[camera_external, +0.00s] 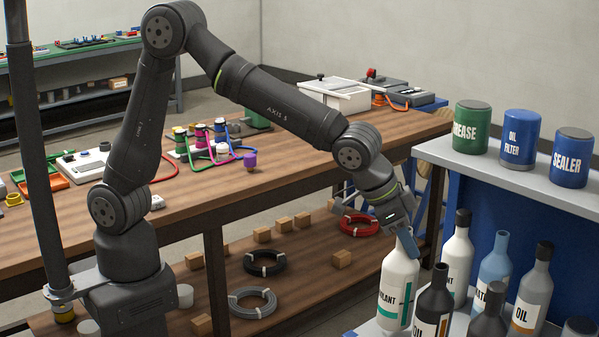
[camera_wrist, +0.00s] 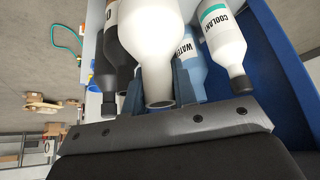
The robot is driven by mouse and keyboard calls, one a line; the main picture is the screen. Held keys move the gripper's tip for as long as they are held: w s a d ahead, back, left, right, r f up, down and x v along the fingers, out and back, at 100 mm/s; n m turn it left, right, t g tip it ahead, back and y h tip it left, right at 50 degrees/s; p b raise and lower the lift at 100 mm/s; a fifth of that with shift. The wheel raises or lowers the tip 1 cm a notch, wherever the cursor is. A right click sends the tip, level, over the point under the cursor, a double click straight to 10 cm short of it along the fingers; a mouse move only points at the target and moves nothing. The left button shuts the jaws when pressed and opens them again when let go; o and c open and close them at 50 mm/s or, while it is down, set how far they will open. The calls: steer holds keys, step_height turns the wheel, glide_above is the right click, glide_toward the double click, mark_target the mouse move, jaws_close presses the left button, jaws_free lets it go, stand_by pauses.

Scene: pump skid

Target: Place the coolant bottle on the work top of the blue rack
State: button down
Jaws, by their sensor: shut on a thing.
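My gripper (camera_external: 408,243) is shut on the neck of a white coolant bottle (camera_external: 398,287), whose label is partly turned away. The bottle is upright at the left front of the bottles on the blue rack's (camera_external: 431,220) lower white shelf (camera_external: 366,328). I cannot tell whether its base touches that shelf. In the wrist view the white bottle (camera_wrist: 150,35) fills the middle, its neck between my fingers (camera_wrist: 158,88). A second coolant bottle (camera_external: 457,258) stands behind it; it also shows in the wrist view (camera_wrist: 222,38). The rack's upper white top (camera_external: 470,166) carries cans.
Grease (camera_external: 472,127), oil filter (camera_external: 520,138) and sealer (camera_external: 571,158) cans stand on the upper top. A blue water bottle (camera_external: 493,263), a dark oil bottle (camera_external: 433,300) and a grey oil bottle (camera_external: 531,290) crowd the lower shelf. A wooden bench (camera_external: 290,175) lies left.

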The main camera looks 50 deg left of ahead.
mark_target(406, 258)
steer(key=shift+f, duration=2.05)
steer(key=c, duration=1.2)
jaws_free()
steer(key=shift+o, duration=0.2)
steer(key=v, duration=1.2)
